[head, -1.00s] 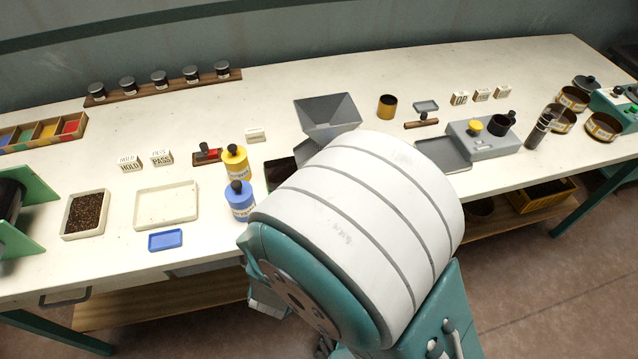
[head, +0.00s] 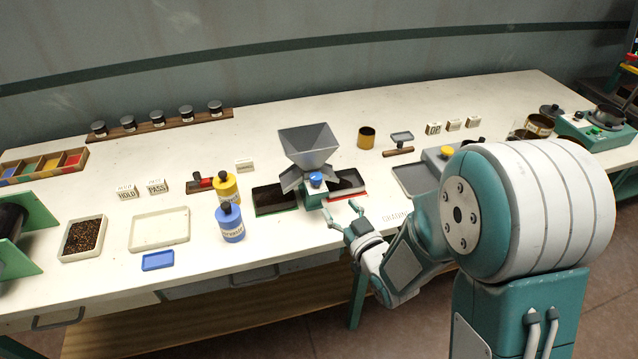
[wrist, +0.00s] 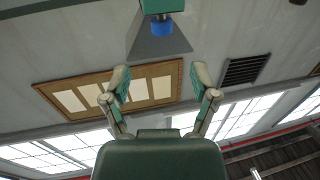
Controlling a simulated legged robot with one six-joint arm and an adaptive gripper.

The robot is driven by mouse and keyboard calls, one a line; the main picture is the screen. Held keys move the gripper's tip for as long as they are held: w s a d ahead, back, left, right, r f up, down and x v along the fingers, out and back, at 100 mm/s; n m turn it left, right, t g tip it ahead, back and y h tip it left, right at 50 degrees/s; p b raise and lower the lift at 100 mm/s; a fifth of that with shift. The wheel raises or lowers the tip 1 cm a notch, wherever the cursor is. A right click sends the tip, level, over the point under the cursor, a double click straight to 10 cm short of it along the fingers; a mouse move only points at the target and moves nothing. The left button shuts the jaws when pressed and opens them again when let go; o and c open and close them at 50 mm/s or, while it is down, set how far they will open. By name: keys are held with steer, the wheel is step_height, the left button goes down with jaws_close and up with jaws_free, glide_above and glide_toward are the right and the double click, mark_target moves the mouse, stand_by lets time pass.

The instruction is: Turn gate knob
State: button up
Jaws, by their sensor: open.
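The gate knob (head: 316,179) is blue and sits on the front of a teal housing (head: 313,196) below a grey hopper (head: 308,147). My gripper (head: 343,209) is open and empty, in front of the knob and a little to its right and below, apart from it. In the wrist view the blue knob (wrist: 162,27) shows at the top, beyond and between the two spread fingers of my gripper (wrist: 160,78). The hopper (wrist: 158,47) shows behind it.
Dark trays lie on both sides of the housing, a green-edged left one (head: 275,199) and a red-edged right one (head: 348,184). A blue bottle (head: 230,223) and a yellow bottle (head: 224,187) stand to the left. A grey device with a yellow knob (head: 446,152) is to the right.

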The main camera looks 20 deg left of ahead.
mark_target(319, 183)
steer(key=x, duration=1.1)
steer(key=shift+s+a, duration=0.1)
steer(key=shift+a, duration=0.05)
jaws_close()
